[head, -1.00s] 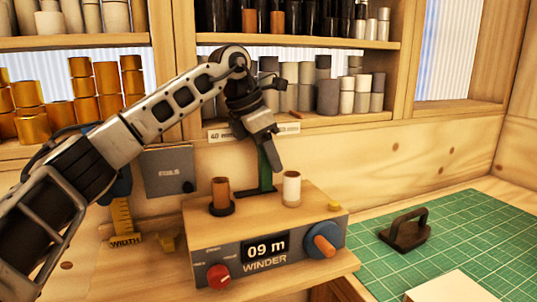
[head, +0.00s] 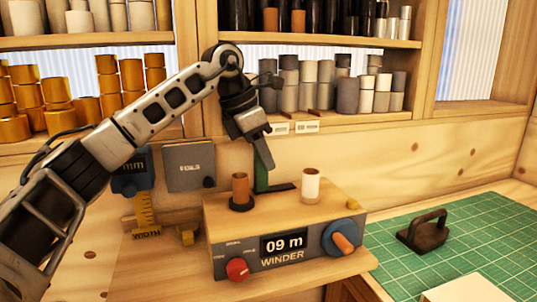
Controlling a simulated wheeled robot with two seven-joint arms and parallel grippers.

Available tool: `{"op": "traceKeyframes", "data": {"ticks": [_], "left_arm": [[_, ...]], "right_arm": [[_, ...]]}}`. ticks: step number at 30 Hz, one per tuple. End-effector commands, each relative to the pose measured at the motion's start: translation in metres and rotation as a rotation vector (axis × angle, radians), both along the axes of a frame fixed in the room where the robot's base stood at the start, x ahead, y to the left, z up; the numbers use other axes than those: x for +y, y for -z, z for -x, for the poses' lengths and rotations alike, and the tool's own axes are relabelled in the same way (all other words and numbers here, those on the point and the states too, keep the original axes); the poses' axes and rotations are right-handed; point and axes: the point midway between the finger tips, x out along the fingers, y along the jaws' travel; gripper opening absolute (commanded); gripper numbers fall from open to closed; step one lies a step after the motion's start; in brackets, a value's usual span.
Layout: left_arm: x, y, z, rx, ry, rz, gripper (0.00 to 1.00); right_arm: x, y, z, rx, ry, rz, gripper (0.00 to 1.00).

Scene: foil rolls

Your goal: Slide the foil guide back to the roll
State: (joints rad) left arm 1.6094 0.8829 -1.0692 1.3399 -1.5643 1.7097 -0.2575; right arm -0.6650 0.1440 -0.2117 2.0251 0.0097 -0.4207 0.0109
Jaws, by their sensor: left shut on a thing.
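The winder (head: 290,222) is a wooden-topped box with a grey front reading "09 m". The foil guide (head: 261,176) is an upright green post on its top, standing behind and just right of a brown roll core (head: 240,188) on a black base. A pale roll core with a brown top (head: 311,186) stands further right. My left gripper (head: 265,154) comes down from above and is shut on the upper part of the guide, partly hiding it. A dark track (head: 283,187) shows right of the guide's foot. My right gripper is out of view.
A red knob (head: 237,269) and an orange-handled blue dial (head: 342,239) are on the winder's front. A width gauge (head: 146,212) stands left. A dark handled block (head: 423,230) rests on the green mat (head: 470,236). Shelves of rolls stand behind.

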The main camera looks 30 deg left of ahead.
Motion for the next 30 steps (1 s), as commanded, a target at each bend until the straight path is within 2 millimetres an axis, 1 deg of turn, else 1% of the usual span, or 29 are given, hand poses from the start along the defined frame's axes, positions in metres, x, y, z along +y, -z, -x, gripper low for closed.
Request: {"op": "traceKeyframes", "data": {"ticks": [1, 3, 11, 14, 16, 20, 24, 30], "left_arm": [[0.002, 0.001, 0.002, 0.009, -0.001, -0.005, 0.25], [0.002, 0.001, 0.002, 0.007, -0.002, -0.005, 0.41], [0.001, 0.000, 0.001, 0.005, -0.002, -0.003, 0.41], [0.002, -0.004, 0.002, 0.003, -0.002, -0.003, 0.41], [0.004, -0.011, 0.004, 0.003, -0.003, -0.002, 0.41], [0.010, -0.034, 0.010, 0.000, -0.003, -0.001, 0.41], [0.019, -0.067, 0.021, 0.000, -0.004, -0.001, 0.41], [0.031, -0.111, 0.034, 0.002, -0.003, -0.001, 0.41]], "right_arm": [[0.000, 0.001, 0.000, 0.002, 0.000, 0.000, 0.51], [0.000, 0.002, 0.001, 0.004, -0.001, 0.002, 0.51], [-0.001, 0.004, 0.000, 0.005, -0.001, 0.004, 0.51], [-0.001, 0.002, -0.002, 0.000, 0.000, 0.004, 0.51], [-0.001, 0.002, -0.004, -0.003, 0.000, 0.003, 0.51], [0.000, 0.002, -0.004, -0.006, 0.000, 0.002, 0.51], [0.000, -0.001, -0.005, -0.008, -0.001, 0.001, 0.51], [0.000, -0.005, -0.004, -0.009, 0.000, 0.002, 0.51]]}}
